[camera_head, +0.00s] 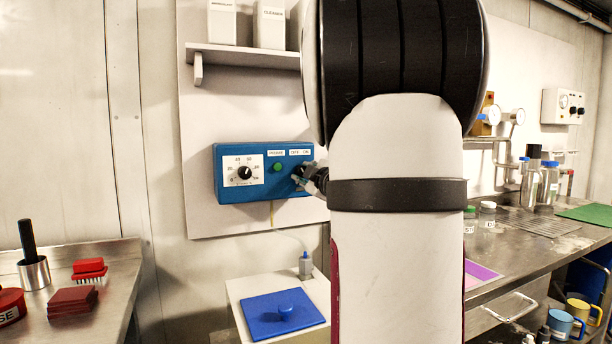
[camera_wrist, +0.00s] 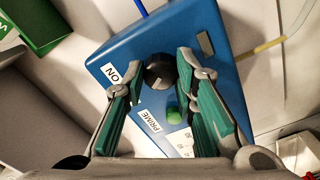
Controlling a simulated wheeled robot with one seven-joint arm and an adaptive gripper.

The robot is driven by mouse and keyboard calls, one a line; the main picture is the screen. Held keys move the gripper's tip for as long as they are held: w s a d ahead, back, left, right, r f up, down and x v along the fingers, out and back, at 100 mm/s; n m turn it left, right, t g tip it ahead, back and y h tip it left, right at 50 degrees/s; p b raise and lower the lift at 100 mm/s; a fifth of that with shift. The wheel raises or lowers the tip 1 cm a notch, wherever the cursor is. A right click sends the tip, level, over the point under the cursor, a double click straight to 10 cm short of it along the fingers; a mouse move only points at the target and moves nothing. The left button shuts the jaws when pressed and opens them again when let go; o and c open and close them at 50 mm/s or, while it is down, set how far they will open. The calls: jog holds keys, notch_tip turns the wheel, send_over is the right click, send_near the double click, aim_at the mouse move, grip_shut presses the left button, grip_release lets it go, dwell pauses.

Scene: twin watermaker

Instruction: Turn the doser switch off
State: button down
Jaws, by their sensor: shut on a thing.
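The blue doser box (camera_head: 228,187) is fixed to a white wall panel, with a dial (camera_head: 244,172), a green prime button (camera_head: 277,168) and an OFF - ON label above its right end. The doser switch is a round black knob (camera_wrist: 158,72) in the wrist view, with a pale mark on it. Its position is hard to tell. My gripper (camera_head: 309,178) is at the box's right end; in the wrist view its green-padded fingers (camera_wrist: 160,69) stand on both sides of the knob and are shut on it. In the head view the gripper hides the switch.
A shelf (camera_head: 240,52) with white bottles is above the box. A white tank (camera_head: 245,290) with a blue lid (camera_head: 284,316) stands below. My arm covers the middle.

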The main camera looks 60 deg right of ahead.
jog(key=c, duration=1.3)
grip_release()
jog(key=v, duration=1.2)
